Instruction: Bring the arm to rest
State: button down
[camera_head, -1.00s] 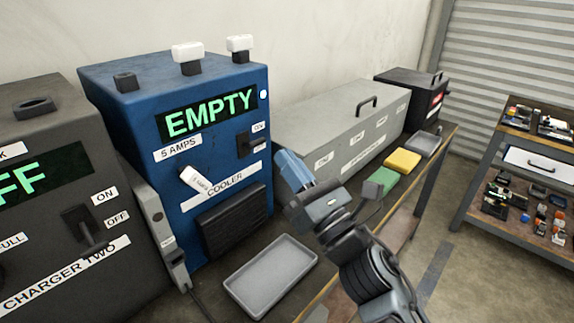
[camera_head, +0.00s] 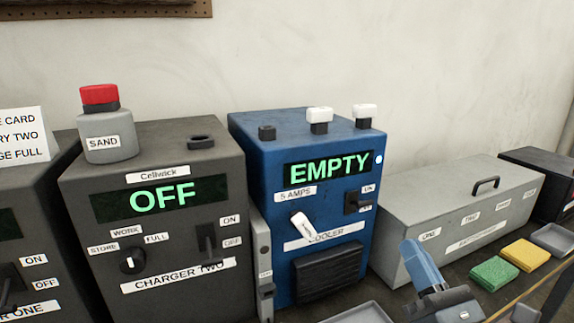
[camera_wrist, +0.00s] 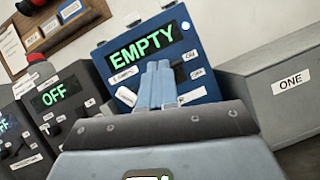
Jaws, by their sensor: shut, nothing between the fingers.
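My gripper (camera_head: 422,265) shows at the lower right of the head view, its blue fingers together and empty. It is in front of the long grey box, to the right of the blue cooler (camera_head: 240,150). In the wrist view the closed fingers (camera_wrist: 157,82) stand in the middle, in front of the cooler, whose display reads EMPTY. Nothing is held. Most of my arm is below the head view's lower edge.
Charger two (camera_head: 150,220) reads OFF and stands left of the cooler. The long grey box (camera_head: 460,215) stands to the right. A green sponge (camera_head: 494,273), a yellow sponge (camera_head: 525,254) and a grey tray (camera_head: 360,313) lie in front. A sand pot (camera_head: 108,140) stands on charger two.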

jog(key=s+f+m+g+h, duration=0.1)
jog(key=s+f+m, duration=0.3)
jog(key=s+m, duration=0.25)
jog(key=s+f+m+g+h, duration=0.1)
jog(key=s+f+m+g, duration=0.15)
jog(key=s+m, duration=0.4)
jog(key=s+f+m, duration=0.4)
jog(key=s+m, duration=0.1)
jog(key=s, duration=0.3)
jog(key=s+m+g+h, duration=0.2)
jog(key=s+m+g, duration=0.2)
jog(key=s+m, duration=1.2)
jog(key=shift+a+g, duration=0.35)
jog(key=shift+a, duration=0.1)
